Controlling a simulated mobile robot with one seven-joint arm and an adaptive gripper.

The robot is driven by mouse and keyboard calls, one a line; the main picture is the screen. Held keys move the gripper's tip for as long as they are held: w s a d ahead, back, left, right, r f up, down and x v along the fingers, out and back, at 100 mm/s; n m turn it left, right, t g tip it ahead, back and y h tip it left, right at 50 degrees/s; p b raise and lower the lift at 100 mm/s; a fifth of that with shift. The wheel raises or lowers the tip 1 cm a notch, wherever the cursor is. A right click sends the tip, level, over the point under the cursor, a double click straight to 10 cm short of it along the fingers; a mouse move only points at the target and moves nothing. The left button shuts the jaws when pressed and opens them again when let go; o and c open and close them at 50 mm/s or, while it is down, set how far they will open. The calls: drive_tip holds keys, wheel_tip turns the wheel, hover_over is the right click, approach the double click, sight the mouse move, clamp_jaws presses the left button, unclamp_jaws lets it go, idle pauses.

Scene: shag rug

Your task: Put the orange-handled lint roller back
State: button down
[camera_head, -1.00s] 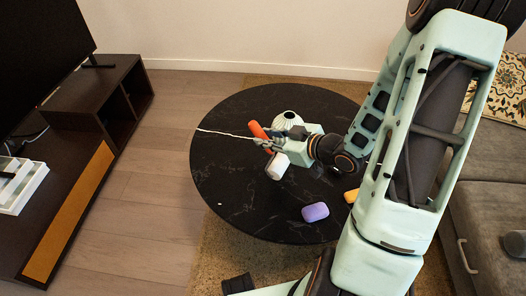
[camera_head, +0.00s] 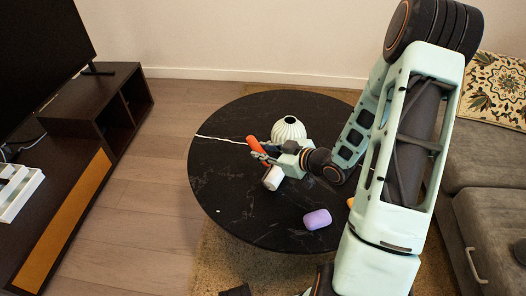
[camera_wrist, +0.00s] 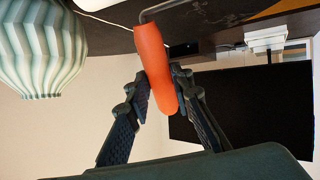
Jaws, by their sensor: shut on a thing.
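The lint roller has an orange handle (camera_head: 256,144) and a white roll (camera_head: 273,178). It appears tilted over the round black table (camera_head: 225,190); I cannot tell its exact height. My gripper (camera_head: 266,157) is shut on the orange handle, just in front of the ribbed white vase (camera_head: 289,130). In the wrist view the handle (camera_wrist: 153,58) stands between the two dark fingers (camera_wrist: 159,82), and a thin grey rod leaves its upper end. The white roll is mostly out of that view.
A purple rounded block (camera_head: 317,219) lies at the table's near right. A yellow-orange item (camera_head: 350,202) is partly hidden by my arm. A dark TV stand (camera_head: 85,115) is left, a grey sofa (camera_head: 490,200) right. The table's left side is clear.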

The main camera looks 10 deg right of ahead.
drive_tip(key=c, duration=1.7)
unclamp_jaws()
drive_tip(key=shift+s+d+r, duration=0.1)
drive_tip(key=shift+s+r, duration=0.05)
drive_tip(key=shift+r, duration=0.05)
drive_tip(key=p+v, duration=0.4)
drive_tip(key=v, duration=0.7)
drive_tip(key=shift+s+d+r, duration=0.1)
drive_tip(key=shift+s+d, duration=0.1)
